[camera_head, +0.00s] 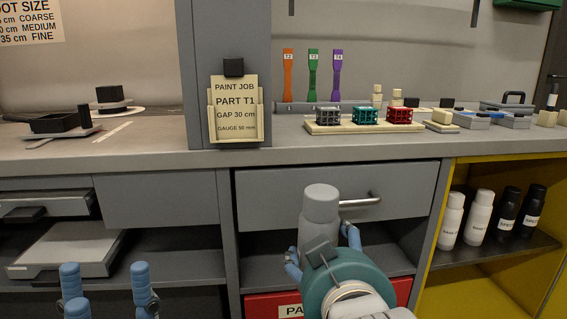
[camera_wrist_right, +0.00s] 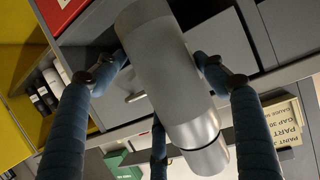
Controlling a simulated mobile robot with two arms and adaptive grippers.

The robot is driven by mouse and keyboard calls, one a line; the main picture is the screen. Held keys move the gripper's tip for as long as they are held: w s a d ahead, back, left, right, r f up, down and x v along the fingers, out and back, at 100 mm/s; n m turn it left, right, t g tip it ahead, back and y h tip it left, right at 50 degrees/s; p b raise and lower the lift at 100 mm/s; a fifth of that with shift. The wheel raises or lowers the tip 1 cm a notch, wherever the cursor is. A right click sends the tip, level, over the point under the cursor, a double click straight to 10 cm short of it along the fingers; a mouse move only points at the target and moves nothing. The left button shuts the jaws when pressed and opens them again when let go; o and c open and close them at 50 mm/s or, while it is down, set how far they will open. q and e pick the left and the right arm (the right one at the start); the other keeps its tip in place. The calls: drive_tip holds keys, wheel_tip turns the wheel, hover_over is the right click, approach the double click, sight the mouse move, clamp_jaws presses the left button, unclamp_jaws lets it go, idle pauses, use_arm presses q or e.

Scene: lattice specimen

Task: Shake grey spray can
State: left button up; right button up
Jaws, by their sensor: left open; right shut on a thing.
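The grey spray can (camera_head: 320,205) is upright in the middle of the head view, in front of the drawer and open shelf under the counter. My right gripper (camera_head: 322,252) is shut on its lower part. In the right wrist view the can (camera_wrist_right: 165,65) appears as a plain grey cylinder with a narrower cap end toward the lower right, between my blue fingers (camera_wrist_right: 163,75). My left gripper (camera_head: 106,275) is at the bottom left of the head view, open and empty, with its fingers apart.
A counter (camera_head: 160,152) runs across, holding a board with three coloured lattice blocks (camera_head: 365,116). A paint job card (camera_head: 235,105) hangs on the grey post. White and black bottles (camera_head: 480,215) stand in the yellow cabinet at right. A drawer handle (camera_head: 362,201) sticks out behind the can.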

wheel_tip(320, 180, down, 5)
drive_tip(key=shift+s+d, duration=0.1)
drive_tip(key=shift+d, duration=0.05)
wheel_tip(320, 180, up, 8)
wheel_tip(320, 180, down, 8)
drive_tip(key=shift+r, duration=0.25)
